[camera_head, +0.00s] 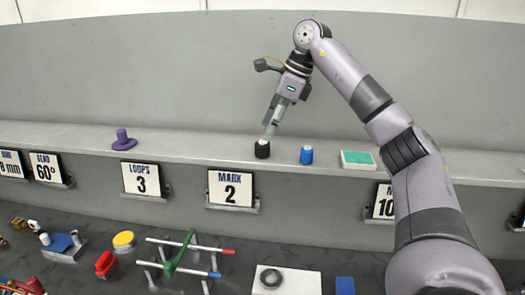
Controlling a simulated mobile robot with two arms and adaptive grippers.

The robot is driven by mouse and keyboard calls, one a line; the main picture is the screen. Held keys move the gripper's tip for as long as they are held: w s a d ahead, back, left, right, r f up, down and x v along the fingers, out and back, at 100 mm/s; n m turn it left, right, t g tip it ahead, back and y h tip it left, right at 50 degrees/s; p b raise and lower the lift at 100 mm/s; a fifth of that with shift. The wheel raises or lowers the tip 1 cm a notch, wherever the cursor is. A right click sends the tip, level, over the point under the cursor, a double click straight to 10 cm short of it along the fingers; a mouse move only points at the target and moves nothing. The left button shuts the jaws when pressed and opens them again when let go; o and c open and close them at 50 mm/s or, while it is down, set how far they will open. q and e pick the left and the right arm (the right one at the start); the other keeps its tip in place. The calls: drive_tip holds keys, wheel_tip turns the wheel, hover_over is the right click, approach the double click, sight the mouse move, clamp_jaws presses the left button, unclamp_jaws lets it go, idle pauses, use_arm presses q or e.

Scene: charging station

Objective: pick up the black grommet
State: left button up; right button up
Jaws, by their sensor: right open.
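The black grommet (262,149) is a small, dark, round piece standing on the grey shelf (200,144), behind the "MARK 2" sign. My right gripper (268,135) reaches down to it from above, tilted, with its fingertips at the top of the grommet. The gripper is open. The picture is too small to tell whether the fingers touch the grommet. The grommet rests on the shelf. My left gripper is out of view.
A small blue piece (306,155) stands close to the right of the grommet. A green-topped white block (358,160) lies further right, and a purple piece (123,140) far left.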

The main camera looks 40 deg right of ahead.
drive_tip(key=shift+a+f, duration=0.25)
drive_tip(key=shift+f, duration=0.05)
drive_tip(key=p+x, duration=0.2)
drive_tip(key=x, duration=0.3)
drive_tip(key=shift+w+d, duration=0.1)
drive_tip(key=shift+r, duration=0.1)
drive_tip(key=shift+c, duration=0.7)
drive_tip(key=c, duration=0.9)
wheel_tip(320, 180, up, 11)
drive_tip(key=b, duration=0.1)
wheel_tip(320, 180, up, 9)
drive_tip(key=p, duration=0.3)
hover_over(263, 143)
drive_tip(key=shift+w, duration=0.2)
